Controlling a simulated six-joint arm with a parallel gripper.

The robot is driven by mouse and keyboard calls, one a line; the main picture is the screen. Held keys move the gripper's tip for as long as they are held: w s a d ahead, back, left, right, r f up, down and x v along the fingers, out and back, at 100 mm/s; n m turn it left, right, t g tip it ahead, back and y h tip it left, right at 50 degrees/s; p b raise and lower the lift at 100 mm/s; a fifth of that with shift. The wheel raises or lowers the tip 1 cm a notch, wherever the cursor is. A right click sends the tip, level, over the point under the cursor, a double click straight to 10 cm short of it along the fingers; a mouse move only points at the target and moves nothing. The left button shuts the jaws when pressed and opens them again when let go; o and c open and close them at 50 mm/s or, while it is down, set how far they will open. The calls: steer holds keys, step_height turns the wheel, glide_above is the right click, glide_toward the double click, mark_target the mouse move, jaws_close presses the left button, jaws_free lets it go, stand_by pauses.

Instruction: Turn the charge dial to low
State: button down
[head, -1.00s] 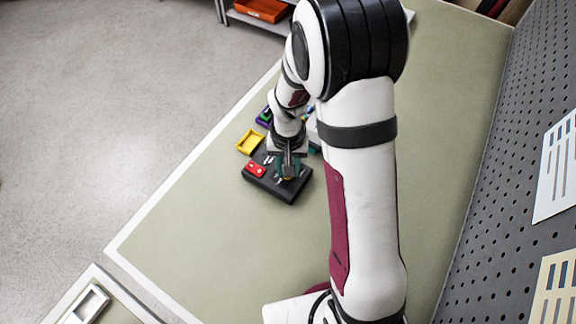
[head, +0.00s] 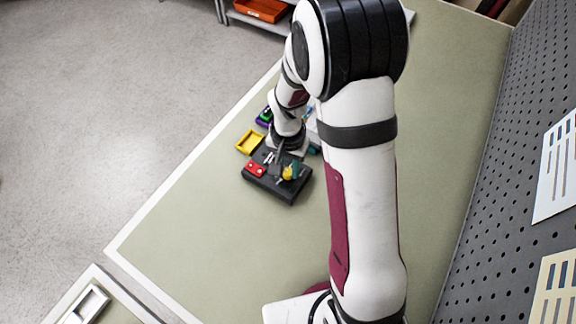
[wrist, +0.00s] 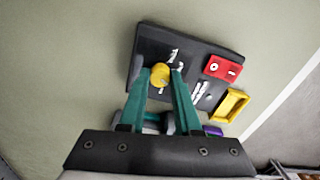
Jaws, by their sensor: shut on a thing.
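A dark control box (head: 277,192) lies on the green table. It also shows in the wrist view (wrist: 150,45), with white markings around a round yellow dial (wrist: 160,78). The yellow dial also shows in the head view (head: 287,173). My gripper (wrist: 160,73) has its two teal fingers on either side of the dial, shut on it. In the head view my gripper (head: 288,167) is over the box, tilted, with a teal finger beside the dial. The fingers hide part of the dial's sides and some markings.
A red block with two round spots (wrist: 223,68) sits on the box beside the dial. A yellow open tray (wrist: 231,105) lies next to the box. A purple item (wrist: 213,131) is partly hidden behind my gripper. The table left of the box is clear.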

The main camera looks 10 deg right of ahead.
mark_target(288, 171)
steer(key=c, duration=0.6)
jaws_free()
step_height(288, 171, up, 16)
steer(key=s+a+r+n+y, duration=0.1)
steer(key=s+a, duration=0.1)
steer(key=s, duration=1.9)
steer(key=shift+s+a+r+y, duration=0.15)
steer(key=shift+s+r+y, duration=0.15)
steer(key=shift+y, duration=0.1)
